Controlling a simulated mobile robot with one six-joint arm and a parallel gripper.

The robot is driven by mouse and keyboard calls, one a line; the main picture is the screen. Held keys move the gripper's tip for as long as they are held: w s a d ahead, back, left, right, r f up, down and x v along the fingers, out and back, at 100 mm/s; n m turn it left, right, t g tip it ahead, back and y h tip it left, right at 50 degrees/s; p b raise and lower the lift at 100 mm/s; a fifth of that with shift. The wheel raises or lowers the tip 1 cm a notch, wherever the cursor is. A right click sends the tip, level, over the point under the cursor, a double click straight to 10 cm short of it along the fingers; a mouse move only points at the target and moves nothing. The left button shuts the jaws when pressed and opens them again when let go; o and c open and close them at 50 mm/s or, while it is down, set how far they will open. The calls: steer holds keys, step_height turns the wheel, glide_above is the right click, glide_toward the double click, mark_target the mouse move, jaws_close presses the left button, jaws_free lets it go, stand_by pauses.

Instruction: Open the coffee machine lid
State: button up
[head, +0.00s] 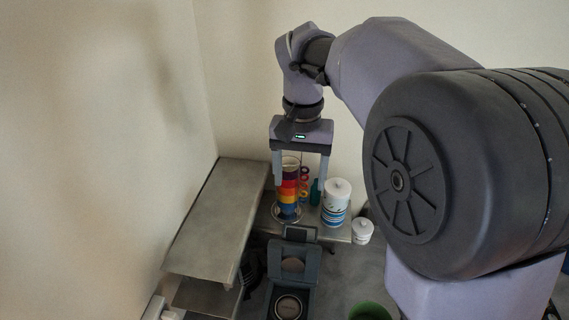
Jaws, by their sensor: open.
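My gripper (301,182) hangs downward in the head view, its two fingers wide apart. No object is visibly clamped between them. A dark grey appliance (272,300), which looks like the coffee machine, stands at the bottom centre, below the gripper in the picture. A dark panel with a brownish disc (292,264) stands up at its back and may be its lid; how far it is raised is hard to tell. A pale-rimmed round part (289,307) shows in front of it. The machine's lower end is cut off by the frame.
A stack of coloured rings or cups (288,197) stands behind the fingers; the gap between them is unclear. A white and blue canister (336,203) and a small white jar (362,231) stand to the right. A bare grey counter (215,220) lies left; a green container (369,311) is bottom right.

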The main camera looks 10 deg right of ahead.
steer(key=b, duration=0.1)
glide_above(297, 230)
step_height(297, 230, down, 6)
step_height(297, 230, down, 10)
steer(key=shift+f+b, duration=0.1)
steer(key=shift+b, duration=0.4)
steer(key=shift+w+f, duration=0.1)
steer(key=shift+f, duration=0.4)
jaws_close()
